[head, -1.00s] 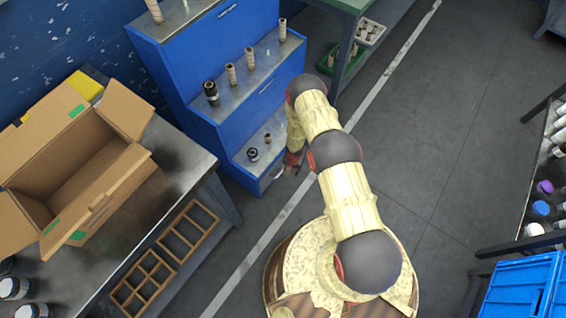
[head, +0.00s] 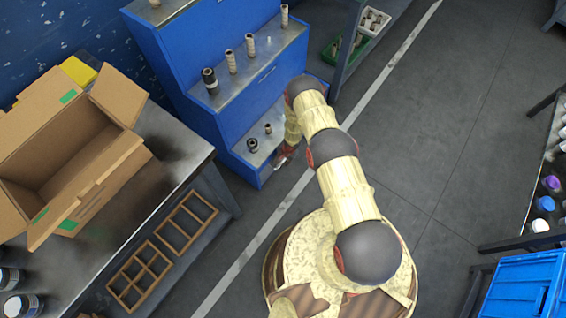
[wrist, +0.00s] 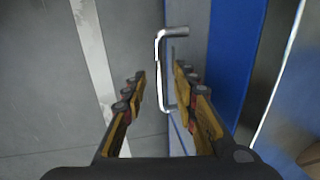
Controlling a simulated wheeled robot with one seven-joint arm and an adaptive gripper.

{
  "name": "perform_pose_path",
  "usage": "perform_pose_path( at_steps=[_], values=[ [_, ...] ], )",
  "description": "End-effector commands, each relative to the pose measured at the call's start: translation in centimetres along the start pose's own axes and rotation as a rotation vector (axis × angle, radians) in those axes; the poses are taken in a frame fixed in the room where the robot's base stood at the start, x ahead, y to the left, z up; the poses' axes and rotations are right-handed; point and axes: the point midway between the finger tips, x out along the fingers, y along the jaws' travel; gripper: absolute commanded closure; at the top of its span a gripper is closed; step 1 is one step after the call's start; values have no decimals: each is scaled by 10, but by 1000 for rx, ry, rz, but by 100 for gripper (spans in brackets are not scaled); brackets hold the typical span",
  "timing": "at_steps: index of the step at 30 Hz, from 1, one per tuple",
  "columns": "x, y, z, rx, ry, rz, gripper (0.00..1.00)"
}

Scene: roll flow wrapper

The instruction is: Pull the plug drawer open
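The plug drawer is the low front of the blue stepped cabinet, with its blue face (head: 264,174) shown in the head view. In the wrist view its metal bar handle (wrist: 162,72) stands off a grey and blue front (wrist: 236,55). My gripper (wrist: 158,78) is open, with one finger on each side of the handle bar. The right finger lies on the side of the drawer front. I see gaps between the fingers and the bar. In the head view my gripper (head: 284,154) is low at the drawer front, partly hidden by my arm.
Dark fittings (head: 252,145) stand on the lowest step, and several rolls and fittings on the step above (head: 270,55). A workbench (head: 172,135) with an open cardboard box (head: 70,145) is at the left. A blue crate (head: 520,285) is at the right. The floor (head: 420,130) between is clear.

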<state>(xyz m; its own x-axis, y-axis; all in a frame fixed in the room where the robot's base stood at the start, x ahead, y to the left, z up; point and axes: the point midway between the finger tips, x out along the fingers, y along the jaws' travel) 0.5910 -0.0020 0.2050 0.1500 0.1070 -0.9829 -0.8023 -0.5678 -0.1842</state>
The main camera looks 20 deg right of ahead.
Motion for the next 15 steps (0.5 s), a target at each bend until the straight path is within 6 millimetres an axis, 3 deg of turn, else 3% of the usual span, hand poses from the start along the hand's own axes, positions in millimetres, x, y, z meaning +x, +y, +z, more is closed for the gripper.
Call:
perform_pose_path(
  at_steps=[4, 15],
  values=[
    [13, 0, 0, -2, 0, 0, 71],
    [13, 0, 0, -1, 1, 0, 75]
  ],
)
